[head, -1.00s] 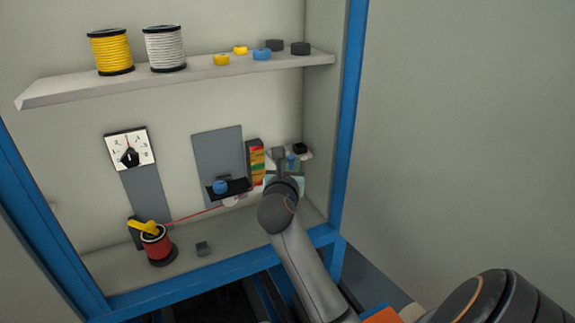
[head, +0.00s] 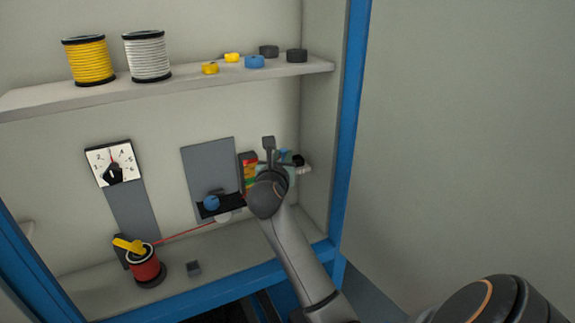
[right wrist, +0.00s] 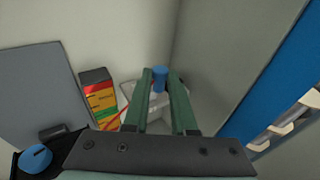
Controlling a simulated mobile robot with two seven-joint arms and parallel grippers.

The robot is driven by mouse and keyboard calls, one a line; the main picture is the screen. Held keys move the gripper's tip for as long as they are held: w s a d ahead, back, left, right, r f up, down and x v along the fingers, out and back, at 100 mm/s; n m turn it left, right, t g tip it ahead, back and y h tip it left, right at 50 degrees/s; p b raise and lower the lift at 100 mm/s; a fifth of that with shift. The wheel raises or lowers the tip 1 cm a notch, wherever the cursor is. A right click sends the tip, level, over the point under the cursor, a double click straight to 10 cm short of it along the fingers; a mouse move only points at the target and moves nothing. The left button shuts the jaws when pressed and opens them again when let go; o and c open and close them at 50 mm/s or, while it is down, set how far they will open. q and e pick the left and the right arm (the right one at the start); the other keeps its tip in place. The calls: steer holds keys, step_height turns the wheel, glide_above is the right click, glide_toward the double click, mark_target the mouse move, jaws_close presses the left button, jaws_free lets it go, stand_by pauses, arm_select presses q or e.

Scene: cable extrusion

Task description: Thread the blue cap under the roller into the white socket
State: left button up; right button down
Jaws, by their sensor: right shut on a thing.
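The blue cap (right wrist: 159,79) shows between the fingertips of my right gripper (right wrist: 160,76) in the right wrist view. The gripper is shut on it, and the cap also shows as a small blue spot in the head view (head: 283,153). The white socket (right wrist: 128,92) is partly hidden behind the left finger; its edge shows in the head view (head: 305,169), close to the gripper. The white roller (head: 223,217) sits below a black bracket, left of my arm. A red cable (head: 185,234) runs from the red spool (head: 145,265) toward the roller. My left gripper is out of view.
A red, yellow and green striped block (right wrist: 101,103) stands left of the gripper. A blue knob (head: 211,202) sits on the black bracket. A dial (head: 112,164) is on the wall. A shelf (head: 190,84) with spools and caps hangs above.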

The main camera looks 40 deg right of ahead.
arm_select(q)
step_height(320, 180, down, 2)
steer(key=shift+f+b, duration=0.15)
steer(key=shift+b, duration=0.75)
arm_select(e)
steer(key=w, duration=0.1)
steer(key=w+d, duration=0.1)
steer(key=w, duration=0.2)
steer(key=shift+d+f, duration=0.2)
steer(key=shift+f, duration=0.05)
arm_select(q)
steer(key=shift+f+b, duration=0.3)
steer(key=shift+b, duration=0.05)
arm_select(e)
steer(key=shift+f, duration=0.6)
arm_select(q)
steer(key=shift+f+b, duration=0.55)
steer(key=shift+f, duration=0.05)
arm_select(e)
steer(key=shift+f, duration=0.95)
